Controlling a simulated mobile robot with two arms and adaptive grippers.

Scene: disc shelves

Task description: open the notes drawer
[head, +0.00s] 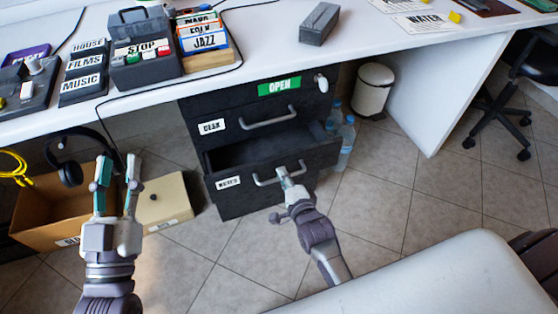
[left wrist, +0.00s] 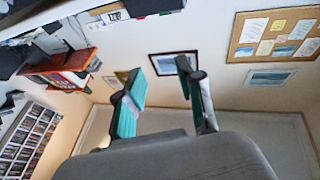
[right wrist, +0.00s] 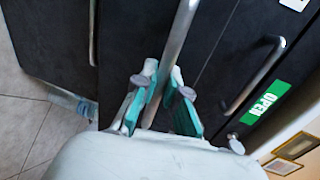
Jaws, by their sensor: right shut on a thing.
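In the right wrist view the handle (right wrist: 181,35) runs between the two fingers. The upper drawer (head: 225,112), with a label and a green OPEN sign, is closed. My left gripper (head: 118,168) is open and empty, pointing up at the left, apart from the cabinet.
A cardboard box (head: 35,220) and a cream box (head: 165,205) stand on the floor left of the cabinet. Water bottles (head: 346,140) and a white bin (head: 373,92) stand to its right. Tiled floor (head: 225,260) is clear before the drawer.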

